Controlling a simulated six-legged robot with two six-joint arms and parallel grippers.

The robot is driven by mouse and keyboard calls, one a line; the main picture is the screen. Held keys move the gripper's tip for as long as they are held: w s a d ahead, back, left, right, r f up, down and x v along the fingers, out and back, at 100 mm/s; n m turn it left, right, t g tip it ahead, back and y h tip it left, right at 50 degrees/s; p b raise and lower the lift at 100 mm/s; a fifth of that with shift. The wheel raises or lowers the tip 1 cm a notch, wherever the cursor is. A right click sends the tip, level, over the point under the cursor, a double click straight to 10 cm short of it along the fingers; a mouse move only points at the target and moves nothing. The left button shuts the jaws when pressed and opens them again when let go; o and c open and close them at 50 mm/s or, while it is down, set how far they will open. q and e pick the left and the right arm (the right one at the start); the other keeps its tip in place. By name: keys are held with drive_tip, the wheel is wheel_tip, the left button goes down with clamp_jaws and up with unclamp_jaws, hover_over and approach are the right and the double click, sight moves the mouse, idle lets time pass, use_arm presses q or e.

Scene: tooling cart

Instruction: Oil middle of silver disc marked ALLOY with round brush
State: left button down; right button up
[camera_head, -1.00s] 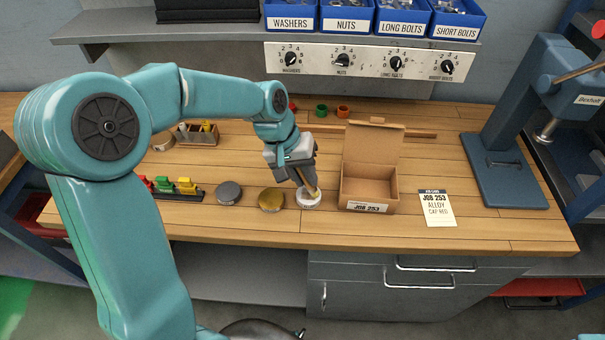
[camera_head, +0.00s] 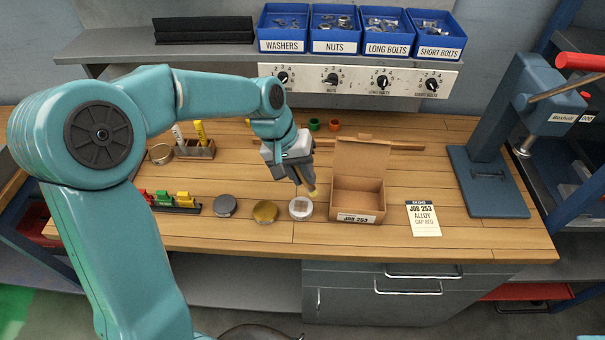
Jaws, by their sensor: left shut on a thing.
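The silver disc (camera_head: 301,204) lies on the wooden bench, right of a gold disc (camera_head: 265,211) and a dark grey disc (camera_head: 225,206). Any marking on the discs is too small to read. My left gripper (camera_head: 303,178) is shut on a thin tool, which I take to be the brush (camera_head: 313,192). Its yellowish end points down, just behind and right of the silver disc's middle, and seems to be a little above the bench. The gripper hides most of the tool, so its shape cannot be told. My right gripper is not in view.
An open cardboard box (camera_head: 357,200) labelled JOB 253 stands right of the silver disc. A card (camera_head: 423,218) reads JOB 253 ALLOY CAP RED. A blue press (camera_head: 490,180) stands at right.

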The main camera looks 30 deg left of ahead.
use_arm(q)
wheel_tip(320, 180, up, 2)
drive_tip(key=shift+p, duration=0.5)
drive_tip(key=shift+d+r, duration=0.1)
